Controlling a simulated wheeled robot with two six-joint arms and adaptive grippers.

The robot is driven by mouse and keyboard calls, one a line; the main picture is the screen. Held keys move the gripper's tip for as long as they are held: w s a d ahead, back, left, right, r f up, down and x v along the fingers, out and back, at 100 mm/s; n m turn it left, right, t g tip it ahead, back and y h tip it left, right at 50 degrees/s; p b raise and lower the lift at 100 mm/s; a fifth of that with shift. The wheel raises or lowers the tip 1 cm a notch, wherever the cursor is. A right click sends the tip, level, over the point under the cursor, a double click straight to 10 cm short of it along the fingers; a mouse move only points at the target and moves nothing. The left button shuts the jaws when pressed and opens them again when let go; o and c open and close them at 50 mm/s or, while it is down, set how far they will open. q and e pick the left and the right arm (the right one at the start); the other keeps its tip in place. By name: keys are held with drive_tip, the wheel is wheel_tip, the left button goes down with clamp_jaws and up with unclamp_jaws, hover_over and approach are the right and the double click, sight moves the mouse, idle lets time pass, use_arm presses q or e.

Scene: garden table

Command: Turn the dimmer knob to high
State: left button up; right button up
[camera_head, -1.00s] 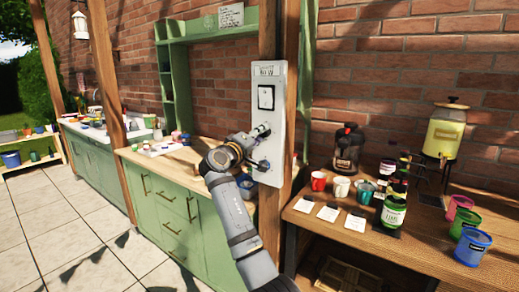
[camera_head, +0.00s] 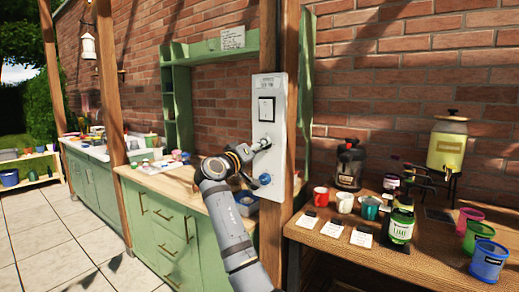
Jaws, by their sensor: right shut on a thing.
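A white control panel (camera_head: 268,90) is mounted on a wooden post in the middle of the view. It has a label at the top, a black-framed square (camera_head: 266,109) below it, and a round blue knob (camera_head: 264,180) near its bottom. My right gripper (camera_head: 262,146) is at the panel's middle, between the black-framed square and the blue knob. It is shut on a small control there, which I take to be the dimmer knob; the fingers mostly hide it, and its setting cannot be read. My left gripper is not in view.
The wooden table (camera_head: 325,253) at right holds cups, cards, a green-labelled bottle (camera_head: 401,222), a dark jar (camera_head: 348,167) and a yellow drink dispenser (camera_head: 447,145). Green cabinets (camera_head: 160,225) with a wooden top stand at left behind my arm. A brick wall is behind.

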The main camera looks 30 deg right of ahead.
drive_tip(key=shift+r, duration=0.2)
drive_tip(key=o, duration=1.2)
drive_tip(key=shift+d+f, duration=0.15)
drive_tip(key=shift+c, duration=0.2)
drive_tip(key=v, duration=1.2)
